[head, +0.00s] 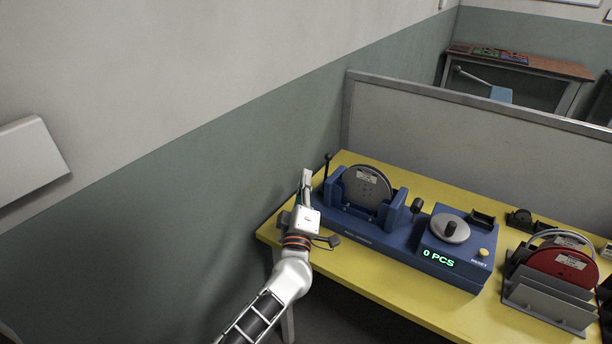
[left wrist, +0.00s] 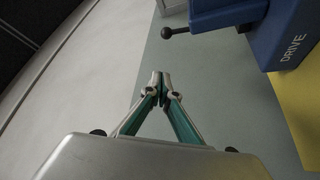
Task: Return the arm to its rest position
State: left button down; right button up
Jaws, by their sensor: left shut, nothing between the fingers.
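My left arm comes in from the bottom of the head view. Its gripper (head: 306,177) is over the left end of the yellow table, beside the blue machine (head: 350,226). In the left wrist view the fingers of this gripper (left wrist: 161,77) meet at their tips, with nothing between them. Behind them is the grey-green wall, and the machine's blue body (left wrist: 285,35) with the word DRIVE is at the upper right, apart from the fingers. My right gripper is in neither view.
The yellow table (head: 400,294) carries the machine, whose display reads 0 PCS. A grey rack (head: 545,305) with a red reel (head: 563,265) stands at the right. A grey partition (head: 440,125) runs behind the table. The wall is close on the left.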

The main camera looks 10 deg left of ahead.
pick_arm(q)
jog(key=s+d+f+m+g+h, duration=0.2)
jog(key=s+f+m+g+h, duration=0.4)
jog(key=s+f+m, duration=1.1)
jog(key=s+a+f+g, duration=0.2)
jog(key=s+a+f, duration=0.1)
jog(key=s+f, duration=0.3)
jog(key=s+a+f+m+g, duration=0.1)
jog(key=s+a+f+g, duration=0.1)
jog(key=s+f, duration=0.4)
jog(key=s+a, duration=0.1)
jog(key=s, duration=0.3)
jog(key=shift+s+a+y, duration=0.3)
jog(key=shift+s+a, duration=0.05)
jog(key=shift+s, duration=0.05)
